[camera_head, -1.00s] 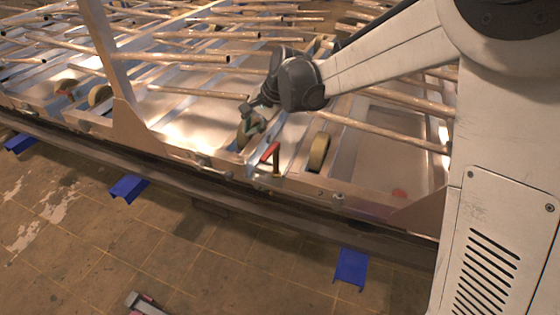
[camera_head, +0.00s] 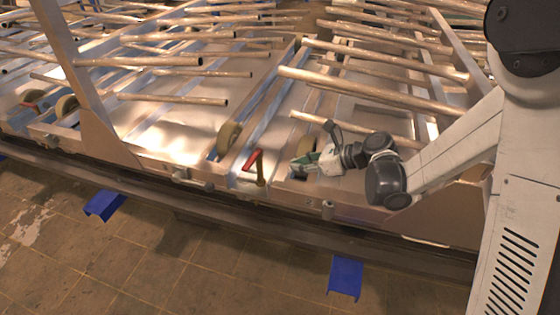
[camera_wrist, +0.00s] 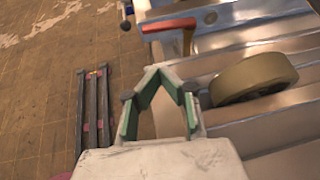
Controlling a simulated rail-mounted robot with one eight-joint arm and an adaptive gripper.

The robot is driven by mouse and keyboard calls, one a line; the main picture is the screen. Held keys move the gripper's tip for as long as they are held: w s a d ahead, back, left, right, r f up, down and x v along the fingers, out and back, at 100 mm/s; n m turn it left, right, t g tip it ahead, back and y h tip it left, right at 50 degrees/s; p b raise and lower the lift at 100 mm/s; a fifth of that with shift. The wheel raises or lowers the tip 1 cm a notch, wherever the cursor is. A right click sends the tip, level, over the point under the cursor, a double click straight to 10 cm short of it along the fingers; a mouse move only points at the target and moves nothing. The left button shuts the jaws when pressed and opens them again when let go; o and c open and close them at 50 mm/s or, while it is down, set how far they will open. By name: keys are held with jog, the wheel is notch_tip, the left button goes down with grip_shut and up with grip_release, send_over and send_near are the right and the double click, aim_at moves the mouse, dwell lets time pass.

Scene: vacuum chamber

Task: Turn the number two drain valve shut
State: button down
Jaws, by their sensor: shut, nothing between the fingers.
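A valve with a red lever handle (camera_head: 253,160) on an upright brass-coloured stem (camera_head: 261,174) stands at the frame's front edge in the head view. I cannot read a number on it. My gripper (camera_head: 297,165) is just right of this valve, apart from it, with its fingers pointing left. In the wrist view the red handle (camera_wrist: 169,26) and its stem (camera_wrist: 187,42) lie beyond the fingertips, near the top. My gripper's green-padded fingers (camera_wrist: 156,70) meet at their tips, shut and empty.
A tan wheel (camera_wrist: 253,78) sits in the frame right of the fingers in the wrist view. Long metal tubes (camera_head: 350,90) run above the frame behind my gripper. A slanted post (camera_head: 68,60) stands at the left. The tiled floor in front is mostly open, with blue brackets (camera_head: 345,277).

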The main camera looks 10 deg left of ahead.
jog(key=b, duration=0.3)
send_near(253, 159)
jog(key=f, duration=0.1)
jog(key=s+a+f, duration=0.1)
jog(key=f, duration=0.1)
jog(key=a+f, duration=0.1)
jog(key=shift+s+f, duration=0.25)
jog(key=shift+f, duration=0.15)
jog(key=a, duration=0.2)
jog(key=w+a, duration=0.1)
jog(key=shift+a+r, duration=0.1)
jog(key=shift+a, duration=0.3)
jog(key=shift+m+b, duration=0.3)
